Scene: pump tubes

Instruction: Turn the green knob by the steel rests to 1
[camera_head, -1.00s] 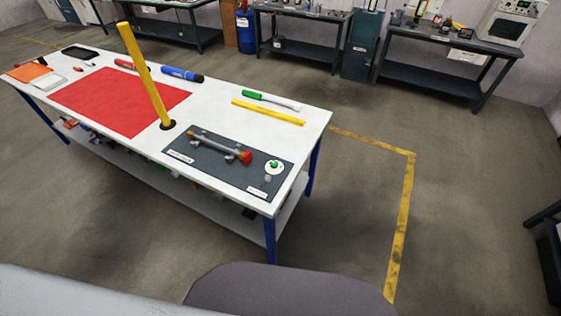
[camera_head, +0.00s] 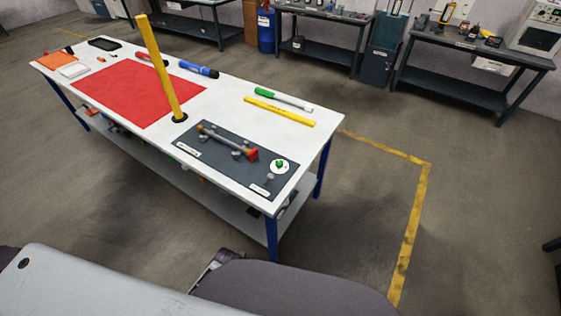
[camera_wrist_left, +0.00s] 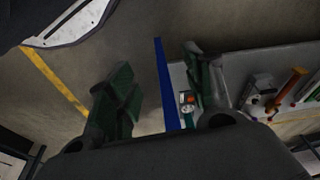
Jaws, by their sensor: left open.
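The green knob (camera_head: 280,163) sits on a white round dial at the right end of a dark grey mat (camera_head: 207,161) on the white table. I cannot read the dial's marks. Left of it on the mat, the steel rests (camera_head: 236,153) hold a grey tube (camera_head: 214,137) with a red end. My left gripper (camera_wrist_left: 160,92) shows in the left wrist view with its two fingers wide apart and nothing between them. It is away from the knob, beyond the near side of the table. My right gripper is not in view.
A yellow post (camera_head: 160,70) stands upright left of the mat. A red sheet (camera_head: 135,92), a blue tool (camera_head: 199,71), a green-and-white tool (camera_head: 284,100) and a yellow bar (camera_head: 279,111) lie farther back. A blue table leg (camera_wrist_left: 165,85) shows near my left gripper.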

